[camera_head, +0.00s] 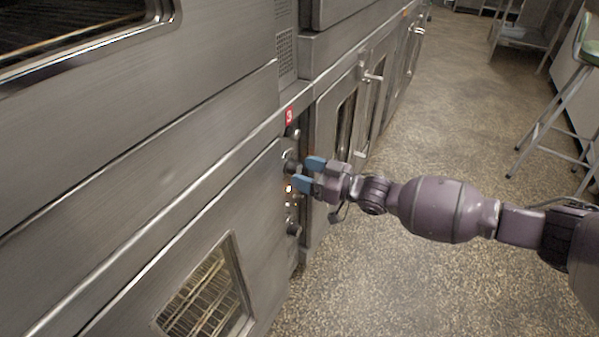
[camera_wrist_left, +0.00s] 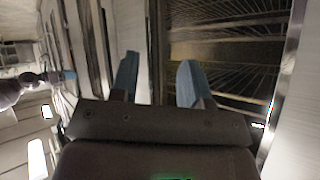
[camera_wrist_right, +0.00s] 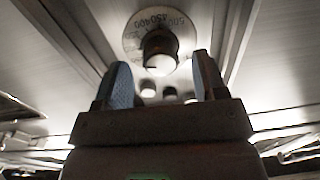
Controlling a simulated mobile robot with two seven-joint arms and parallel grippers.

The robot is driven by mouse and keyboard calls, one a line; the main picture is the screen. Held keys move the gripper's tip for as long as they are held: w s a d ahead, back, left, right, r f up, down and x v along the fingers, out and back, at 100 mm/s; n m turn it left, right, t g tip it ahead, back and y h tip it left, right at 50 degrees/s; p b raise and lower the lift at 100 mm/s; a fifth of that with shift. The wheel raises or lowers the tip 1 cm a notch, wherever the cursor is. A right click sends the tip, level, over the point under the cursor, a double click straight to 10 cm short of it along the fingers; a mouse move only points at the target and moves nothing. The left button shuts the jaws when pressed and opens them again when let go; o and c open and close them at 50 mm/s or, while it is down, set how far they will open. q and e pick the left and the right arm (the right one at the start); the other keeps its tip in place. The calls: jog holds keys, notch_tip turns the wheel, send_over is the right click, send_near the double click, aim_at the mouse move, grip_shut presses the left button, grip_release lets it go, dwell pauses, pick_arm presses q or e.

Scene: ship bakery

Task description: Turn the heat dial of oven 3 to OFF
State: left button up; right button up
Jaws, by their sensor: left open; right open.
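The heat dial (camera_head: 290,168) is a dark knob on the narrow control panel below the red label 3 (camera_head: 289,116). In the right wrist view the dial (camera_wrist_right: 160,50) stands out from a round plate (camera_wrist_right: 137,22) printed with numbers, 450 and 500 readable. Its pointer setting cannot be made out. My right gripper (camera_head: 308,173) is open with blue fingers pointing at the dial. In the right wrist view the fingers (camera_wrist_right: 163,78) sit either side of the dial; I see no clear contact. My left gripper (camera_wrist_left: 157,75) is open and empty in front of a rack window (camera_wrist_left: 220,60).
A lit amber lamp (camera_head: 289,188) and another knob (camera_head: 293,230) sit lower on the panel. An oven door with a window (camera_head: 205,295) is left of it. Door handles (camera_head: 372,77) stick out farther along. The speckled floor (camera_head: 400,290) is clear; a stool (camera_head: 565,100) stands right.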

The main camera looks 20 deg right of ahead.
jog(key=shift+w+a+f, duration=0.1)
jog(key=shift+w+a, duration=0.3)
jog(key=shift+w, duration=0.1)
jog(key=shift+w+a, duration=0.15)
jog(key=c, duration=0.9)
jog(key=shift+r, duration=0.2)
